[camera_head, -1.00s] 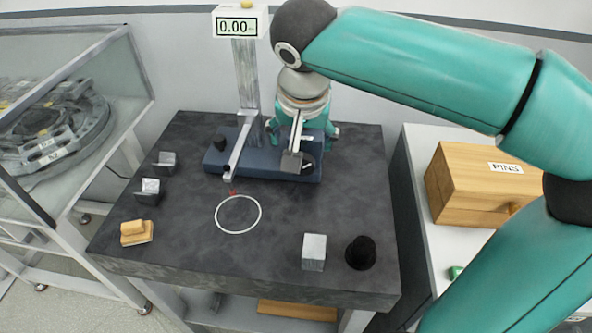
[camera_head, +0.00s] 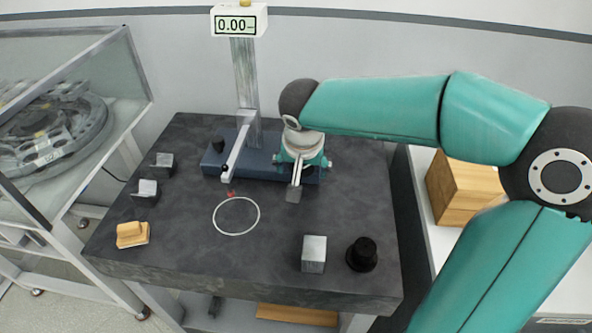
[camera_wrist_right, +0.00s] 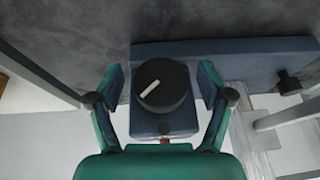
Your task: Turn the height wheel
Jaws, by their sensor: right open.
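The height wheel is a round black knob (camera_wrist_right: 165,87) with a white mark, on a blue base block (camera_wrist_right: 220,60). In the right wrist view it sits between the two spread fingers of my right gripper (camera_wrist_right: 162,80), with a gap on each side. In the head view my right gripper (camera_head: 304,170) is over the right end of the blue base (camera_head: 262,166) and mostly hides the wheel. The gauge column (camera_head: 245,85) carries a display (camera_head: 235,23) reading 0.00, and an arm (camera_head: 235,155) with a red tip. My left gripper is not in view.
On the dark table (camera_head: 180,240) stand metal blocks (camera_head: 314,254), a black knobbed piece (camera_head: 362,254) and a wooden piece (camera_head: 132,235). A white ring (camera_head: 237,216) is marked on the top. A wooden box (camera_head: 462,185) stands at right, a glass case (camera_head: 70,110) at left.

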